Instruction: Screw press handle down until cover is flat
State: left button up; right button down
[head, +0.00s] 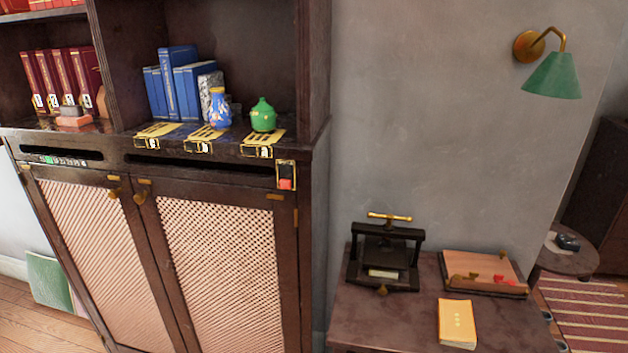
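The press (375,264) is a small black frame standing on the dark side table, right of the cabinet. Its brass T-shaped handle (389,217) sticks up above the top bar on a screw. Inside the frame, a dark plate sits above a pale block or paper (383,273). A small brass knob (382,290) shows at the front. I cannot tell from here whether the cover is flat. Neither of my grippers is in view.
A yellow booklet (457,323) and a wooden tray (484,273) with red items share the side table (400,325). The cabinet (220,240) stands close on the left. A green wall lamp (553,76) hangs above right. The table's front left is clear.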

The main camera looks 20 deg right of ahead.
aim_at(390, 218)
jog(key=l+z, duration=0.15)
jog(key=l, duration=0.25)
jog(key=i+l+z, duration=0.1)
jog(key=l, duration=0.3)
jog(key=l+z, duration=0.15)
jog(key=l, duration=0.3)
jog(key=i+l+z, duration=0.15)
jog(key=l, duration=0.2)
